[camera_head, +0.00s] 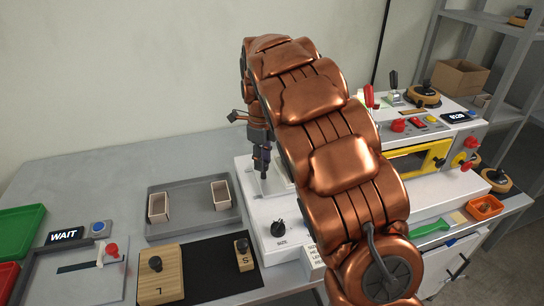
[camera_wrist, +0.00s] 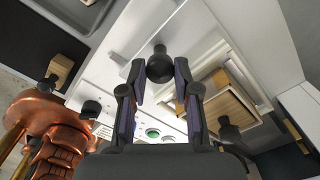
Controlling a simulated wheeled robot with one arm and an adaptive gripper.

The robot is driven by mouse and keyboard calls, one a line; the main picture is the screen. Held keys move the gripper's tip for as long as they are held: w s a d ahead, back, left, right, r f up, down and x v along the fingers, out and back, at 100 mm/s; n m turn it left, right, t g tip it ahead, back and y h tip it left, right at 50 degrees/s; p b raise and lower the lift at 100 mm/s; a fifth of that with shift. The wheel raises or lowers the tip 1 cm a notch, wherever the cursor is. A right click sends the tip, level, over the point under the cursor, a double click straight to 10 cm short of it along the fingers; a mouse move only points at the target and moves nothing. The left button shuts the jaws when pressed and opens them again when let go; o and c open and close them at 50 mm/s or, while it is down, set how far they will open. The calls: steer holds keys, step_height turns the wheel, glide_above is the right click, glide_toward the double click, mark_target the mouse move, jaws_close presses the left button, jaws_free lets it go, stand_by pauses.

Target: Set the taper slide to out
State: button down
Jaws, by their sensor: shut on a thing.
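My gripper (camera_head: 263,172) points down over the white machine (camera_head: 265,212) in the head view, just left of my copper arm. In the wrist view the two fingers of my gripper (camera_wrist: 160,82) are on either side of a black ball knob (camera_wrist: 160,64) at their tips. The knob stands over a pale strip of the machine and seems to be the taper slide's handle. No label for it or its in and out ends can be read. In the head view my gripper and arm hide the knob.
A dark SIZE knob (camera_head: 278,228) stands on the machine's front. A grey tray (camera_head: 176,232) with two small boxes lies to the left, and a wooden block (camera_head: 159,279) with a knob stands nearer. My arm covers the machine's middle.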

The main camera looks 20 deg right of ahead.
steer(key=shift+a, duration=0.15)
steer(key=c, duration=0.8)
jaws_free()
steer(key=shift+c, duration=0.2)
step_height(320, 180, up, 12)
stand_by(0.3)
